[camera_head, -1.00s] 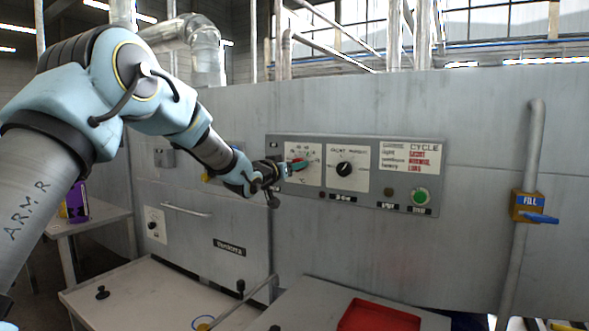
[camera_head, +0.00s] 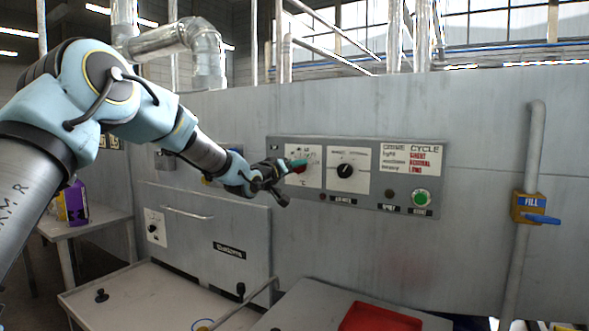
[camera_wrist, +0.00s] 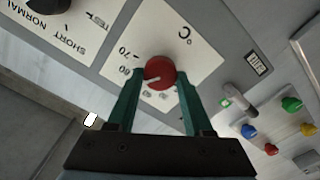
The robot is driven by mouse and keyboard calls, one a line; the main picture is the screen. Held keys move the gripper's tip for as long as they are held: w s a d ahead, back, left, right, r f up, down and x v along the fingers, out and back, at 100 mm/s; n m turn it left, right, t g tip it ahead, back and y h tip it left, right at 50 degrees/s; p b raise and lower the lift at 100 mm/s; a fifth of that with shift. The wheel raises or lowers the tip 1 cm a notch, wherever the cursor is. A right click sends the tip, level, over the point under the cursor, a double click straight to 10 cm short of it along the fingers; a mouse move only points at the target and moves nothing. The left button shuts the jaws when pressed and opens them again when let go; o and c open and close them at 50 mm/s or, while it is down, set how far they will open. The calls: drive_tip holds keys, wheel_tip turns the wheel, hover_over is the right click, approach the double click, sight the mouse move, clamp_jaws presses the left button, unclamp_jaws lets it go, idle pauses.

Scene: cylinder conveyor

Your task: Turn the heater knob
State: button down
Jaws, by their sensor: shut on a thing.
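The heater knob is a red round knob (camera_wrist: 160,72) with a white pointer line, on a white temperature dial marked °C in the wrist view. In the head view it shows only as a bit of red (camera_head: 299,169) at the fingertips on the left dial of the control panel. My gripper (camera_wrist: 160,88) has green fingers on both sides of the knob and is shut on it. In the head view my gripper (camera_head: 297,165) reaches the panel from the left. The fingers hide part of the dial.
The panel also holds a black knob (camera_head: 345,170) right of the dial and a green button (camera_head: 420,197) further right. A pipe with a blue-handled FILL valve (camera_head: 530,208) stands at the right. A red tray (camera_head: 380,317) lies below.

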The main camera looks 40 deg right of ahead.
drive_tip(key=shift+c, duration=1.5)
unclamp_jaws()
drive_tip(key=b+v, duration=0.4)
drive_tip(key=v, duration=0.7)
